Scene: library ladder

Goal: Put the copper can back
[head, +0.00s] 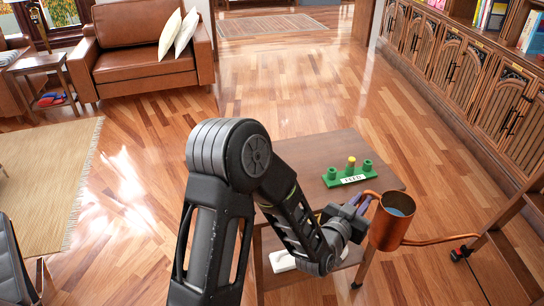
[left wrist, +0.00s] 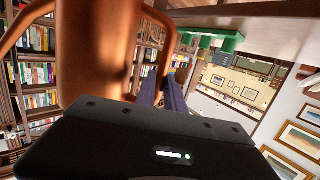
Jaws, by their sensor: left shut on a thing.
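The copper can (head: 391,226) is a watering can with a curved handle on its left, a long spout pointing right and blue-looking water inside. It is upright at the right edge of the small wooden table (head: 312,150). My left gripper (head: 357,205) is shut on the can's handle. In the left wrist view the can's copper body (left wrist: 95,50) fills the upper left, with the gripper fingers (left wrist: 168,92) at the handle. Whether the can touches the table is hard to tell. My right gripper is not in view.
A green labelled rack (head: 349,175) with several short posts, one yellow-topped, stands on the table. A white object (head: 283,261) lies low under my left arm. A wooden ladder (head: 510,240) stands at the right, near the spout. Cabinets (head: 465,70) line the right wall. Open floor lies beyond the table.

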